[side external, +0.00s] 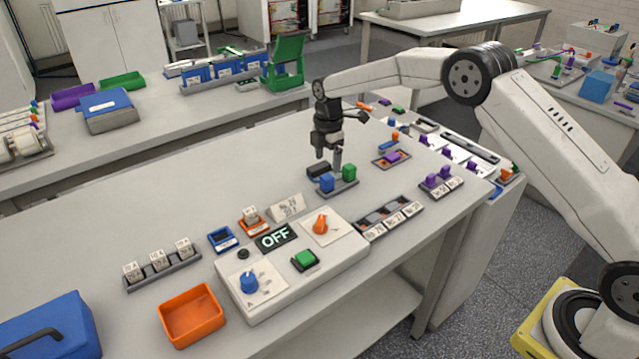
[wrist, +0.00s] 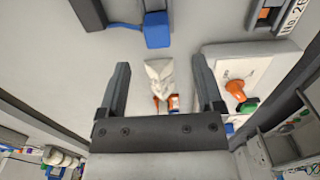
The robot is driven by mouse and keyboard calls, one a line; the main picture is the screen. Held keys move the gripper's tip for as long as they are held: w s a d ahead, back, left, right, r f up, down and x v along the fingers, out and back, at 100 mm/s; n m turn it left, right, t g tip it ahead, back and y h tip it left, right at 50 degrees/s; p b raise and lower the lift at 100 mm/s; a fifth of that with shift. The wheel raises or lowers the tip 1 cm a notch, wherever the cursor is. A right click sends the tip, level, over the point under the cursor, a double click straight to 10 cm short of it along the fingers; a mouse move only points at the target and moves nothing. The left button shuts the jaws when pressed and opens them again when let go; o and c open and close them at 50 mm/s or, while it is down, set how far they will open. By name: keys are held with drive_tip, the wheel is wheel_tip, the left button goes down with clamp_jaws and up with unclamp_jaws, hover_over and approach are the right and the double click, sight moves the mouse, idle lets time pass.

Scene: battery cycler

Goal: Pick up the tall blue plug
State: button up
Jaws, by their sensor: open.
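A blue plug (side external: 327,183) stands at the front of a small grey holder (side external: 345,190) in the middle of the table, beside a green plug (side external: 349,172) and a black block (side external: 318,170). My gripper (side external: 328,156) hangs just above and behind these plugs, fingers pointing down and apart. In the wrist view a blue block (wrist: 157,31), apparently the same plug, lies beyond the open fingertips (wrist: 160,65). Nothing is held between the fingers. The plug's lower part is hard to make out.
In front stands a control box (side external: 285,285) with an OFF display and an orange knob (side external: 320,222). A slotted rack (side external: 390,217) and purple plugs (side external: 437,178) stand to the right. An orange tray (side external: 191,315) is at front left.

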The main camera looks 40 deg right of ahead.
sight(327, 176)
drive_tip(key=shift+w+d+f, duration=0.1)
drive_tip(key=shift+w+f, duration=0.05)
drive_tip(key=shift+f, duration=3.65)
clamp_jaws()
